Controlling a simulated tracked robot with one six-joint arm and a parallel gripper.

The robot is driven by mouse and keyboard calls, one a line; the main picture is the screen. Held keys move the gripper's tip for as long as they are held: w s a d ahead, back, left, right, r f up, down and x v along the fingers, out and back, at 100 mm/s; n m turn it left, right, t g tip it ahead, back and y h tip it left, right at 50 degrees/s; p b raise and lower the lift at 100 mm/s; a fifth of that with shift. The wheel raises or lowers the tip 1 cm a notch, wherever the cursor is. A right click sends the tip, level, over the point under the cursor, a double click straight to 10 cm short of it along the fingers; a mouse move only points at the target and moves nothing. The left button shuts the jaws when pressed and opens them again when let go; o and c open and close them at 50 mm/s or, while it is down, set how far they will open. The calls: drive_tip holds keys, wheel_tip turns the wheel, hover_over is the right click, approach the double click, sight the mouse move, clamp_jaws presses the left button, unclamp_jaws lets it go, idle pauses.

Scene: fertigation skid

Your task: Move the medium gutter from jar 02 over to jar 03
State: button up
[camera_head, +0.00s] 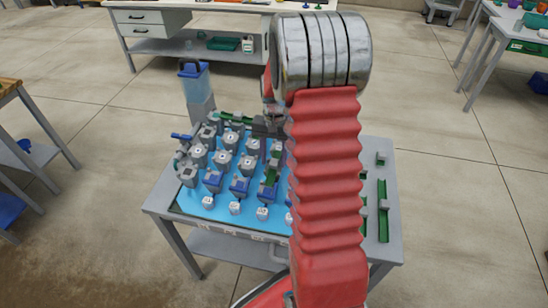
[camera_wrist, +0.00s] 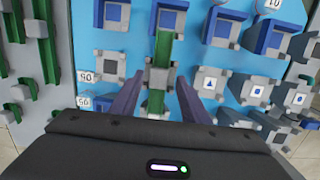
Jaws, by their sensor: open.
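A green gutter with a grey block at its middle (camera_wrist: 158,77) lies on the blue board in the wrist view. My gripper (camera_wrist: 157,92) is open, with one dark finger on each side of this gutter. I cannot tell whether the fingers touch it. A green gutter piece (camera_head: 270,178) also shows among the jars in the head view, left of my red arm. Several grey and blue jars (camera_head: 240,186) stand in rows on the blue board. I cannot read which ones are 02 and 03. My arm hides the board's right part in the head view.
More green gutters (camera_head: 383,224) lie on the grey table (camera_head: 398,240) at its right side; some show at the left of the wrist view (camera_wrist: 45,45). Grey blocks and jars crowd closely around my fingers.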

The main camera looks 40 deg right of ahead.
sight(274, 158)
wheel_tip(274, 158, up, 12)
drive_tip(key=shift+w+d+r, duration=0.2)
drive_tip(key=shift+w+d, duration=0.15)
drive_tip(key=shift+d, duration=0.05)
drive_tip(key=shift+a+r, duration=0.1)
idle(0.6)
drive_tip(key=s+a+r+n+t, duration=0.1)
drive_tip(key=s+a+r+n, duration=0.15)
drive_tip(key=a+r, duration=0.45)
drive_tip(key=s+a+r+n+t, duration=0.1)
drive_tip(key=s+a+n+t, duration=0.1)
drive_tip(key=s+a, duration=0.6)
drive_tip(key=s+a+r+n+t, duration=0.2)
drive_tip(key=s+a+n, duration=0.3)
drive_tip(key=s+a, duration=0.4)
drive_tip(key=shift+r+t+h, duration=0.25)
drive_tip(key=shift+t+h, duration=0.15)
drive_tip(key=shift+t, duration=0.2)
drive_tip(key=shift+c, duration=0.5)
